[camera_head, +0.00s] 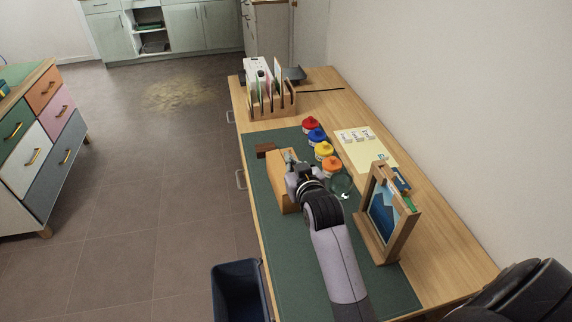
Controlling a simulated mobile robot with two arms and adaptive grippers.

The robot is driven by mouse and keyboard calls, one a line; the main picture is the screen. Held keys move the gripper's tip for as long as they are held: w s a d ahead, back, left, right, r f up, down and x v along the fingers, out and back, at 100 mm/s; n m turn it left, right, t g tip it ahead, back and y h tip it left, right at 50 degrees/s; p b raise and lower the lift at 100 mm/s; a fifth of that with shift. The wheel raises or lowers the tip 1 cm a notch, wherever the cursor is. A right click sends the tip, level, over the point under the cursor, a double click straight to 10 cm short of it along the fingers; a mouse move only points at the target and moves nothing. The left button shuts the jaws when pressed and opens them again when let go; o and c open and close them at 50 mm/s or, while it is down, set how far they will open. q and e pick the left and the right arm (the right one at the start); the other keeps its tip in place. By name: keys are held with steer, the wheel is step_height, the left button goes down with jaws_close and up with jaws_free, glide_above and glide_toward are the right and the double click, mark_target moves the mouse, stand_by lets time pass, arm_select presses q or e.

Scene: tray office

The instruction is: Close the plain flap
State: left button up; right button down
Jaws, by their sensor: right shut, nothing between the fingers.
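A light wooden box (277,172) sits on the green desk mat, partly hidden by my right arm. A small dark brown piece (265,150) shows at the far left of the box. My left gripper is not in view.
Jars with red (311,123), blue (317,135), yellow (324,149) and orange (332,163) lids stand right of the box. A wooden picture frame (388,214) stands at the right. A file rack (272,108) is behind. The mat (283,270) is clear at the front left.

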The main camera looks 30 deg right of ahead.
glide_above(280, 170)
steer(key=s+d, duration=0.1)
steer(key=s, duration=0.1)
steer(key=shift+d+f, duration=0.15)
steer(key=shift+f, duration=0.45)
step_height(280, 170, down, 3)
steer(key=shift+s+r, duration=0.1)
steer(key=shift+r, duration=0.05)
steer(key=shift+s+d+f, duration=0.1)
steer(key=shift+f, duration=0.65)
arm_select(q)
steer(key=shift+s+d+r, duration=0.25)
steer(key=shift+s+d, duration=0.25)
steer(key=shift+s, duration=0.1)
arm_select(e)
steer(key=shift+d+f+m, duration=0.15)
steer(key=shift+f+m, duration=0.35)
steer(key=shift+f, duration=0.1)
